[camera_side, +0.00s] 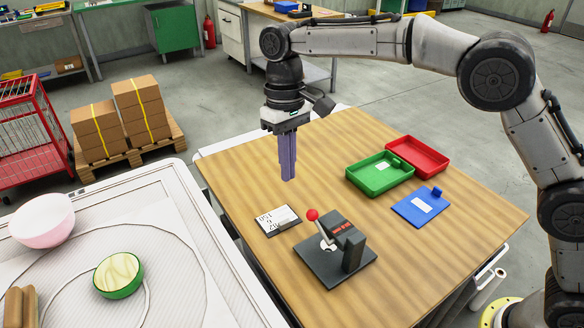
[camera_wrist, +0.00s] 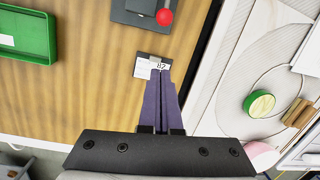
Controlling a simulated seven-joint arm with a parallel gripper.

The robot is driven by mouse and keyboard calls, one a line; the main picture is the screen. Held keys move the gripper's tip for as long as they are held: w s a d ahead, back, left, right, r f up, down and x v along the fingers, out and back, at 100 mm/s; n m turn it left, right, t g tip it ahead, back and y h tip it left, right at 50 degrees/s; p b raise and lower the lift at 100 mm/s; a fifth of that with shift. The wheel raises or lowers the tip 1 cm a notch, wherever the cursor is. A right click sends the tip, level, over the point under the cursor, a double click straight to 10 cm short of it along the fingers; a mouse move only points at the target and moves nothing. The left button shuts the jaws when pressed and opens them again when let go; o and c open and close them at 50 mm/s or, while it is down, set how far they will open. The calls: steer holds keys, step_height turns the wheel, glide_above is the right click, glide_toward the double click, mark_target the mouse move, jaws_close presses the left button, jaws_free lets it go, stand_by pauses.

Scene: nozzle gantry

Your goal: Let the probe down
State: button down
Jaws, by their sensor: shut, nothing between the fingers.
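A small dark device (camera_side: 345,245) stands on the wooden table, with a flat base and an upright block bearing a red display. A light lever with a red ball knob (camera_side: 313,215) leans up from it towards the left. In the wrist view the red knob (camera_wrist: 165,17) is at the top, beside the dark base (camera_wrist: 135,8). My gripper (camera_side: 289,179) has purple fingers pointing down, shut and empty, above the table and behind the device. Its fingertips (camera_wrist: 160,73) overlap a printed card in the wrist view. I cannot make out a separate probe.
The printed card (camera_side: 278,219) lies left of the device. A green tray (camera_side: 379,182), a red tray (camera_side: 430,165) and a blue plate (camera_side: 420,207) are at the right. A white surface (camera_side: 190,225) with a pink bowl (camera_side: 42,222) and a green round dish (camera_side: 118,291) adjoins at the left.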

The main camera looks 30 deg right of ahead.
mark_target(321, 227)
steer(key=s+f, duration=0.4)
steer(key=f, duration=0.1)
steer(key=shift+s+d+f, duration=0.15)
steer(key=shift+s+f, duration=0.1)
steer(key=shift+f, duration=0.1)
